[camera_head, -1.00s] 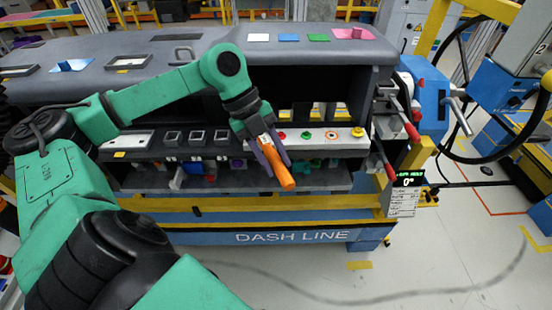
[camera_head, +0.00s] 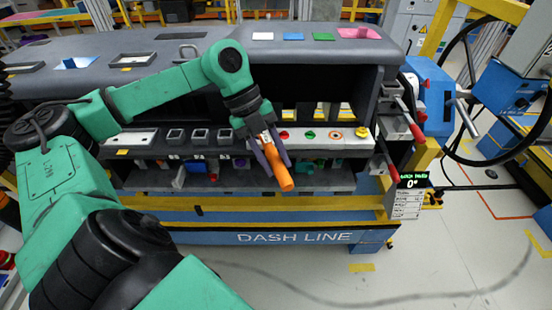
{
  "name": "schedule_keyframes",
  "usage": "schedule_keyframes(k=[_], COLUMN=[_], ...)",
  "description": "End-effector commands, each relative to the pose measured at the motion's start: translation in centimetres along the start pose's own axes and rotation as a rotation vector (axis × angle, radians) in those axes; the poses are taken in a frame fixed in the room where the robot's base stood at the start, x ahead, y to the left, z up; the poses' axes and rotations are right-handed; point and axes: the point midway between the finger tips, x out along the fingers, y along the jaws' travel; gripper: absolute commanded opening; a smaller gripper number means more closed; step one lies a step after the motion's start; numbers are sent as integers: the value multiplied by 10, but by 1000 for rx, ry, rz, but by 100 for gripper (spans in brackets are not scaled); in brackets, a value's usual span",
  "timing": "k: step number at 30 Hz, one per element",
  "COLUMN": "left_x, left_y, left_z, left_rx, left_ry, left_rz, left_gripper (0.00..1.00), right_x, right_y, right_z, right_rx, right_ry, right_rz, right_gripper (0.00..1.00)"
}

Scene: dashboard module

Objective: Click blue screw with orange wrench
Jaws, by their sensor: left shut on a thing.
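My left gripper (camera_head: 273,153) is in front of the dashboard module (camera_head: 210,60), near its middle. Its purple fingers are shut on the orange wrench (camera_head: 278,174). The orange handle points down and slightly right, hanging in front of the lower shelf; its upper end is hidden between the fingers. I cannot pick out a blue screw with certainty. A small display (camera_head: 411,181) at the right end of the module reads 0°. My right gripper is not in view.
A light strip with several coloured buttons (camera_head: 310,136) lies just right of the gripper. Red-handled levers (camera_head: 417,133) stick out at the right end beside a blue machine (camera_head: 430,95). A yellow rail (camera_head: 270,212) runs below. The floor at lower right is clear.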

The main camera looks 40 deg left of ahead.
Motion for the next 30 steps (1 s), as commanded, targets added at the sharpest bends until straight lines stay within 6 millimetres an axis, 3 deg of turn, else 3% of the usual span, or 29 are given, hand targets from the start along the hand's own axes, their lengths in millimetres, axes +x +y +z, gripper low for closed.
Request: schedule_keyframes(k=[30], left_x=[-1], left_y=[8], left_z=[0], left_rx=[46], left_ry=[18], left_rz=[22], left_gripper=[0], right_x=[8], right_y=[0], right_z=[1], right_rx=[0], right_ry=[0], right_rz=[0], right_gripper=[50])
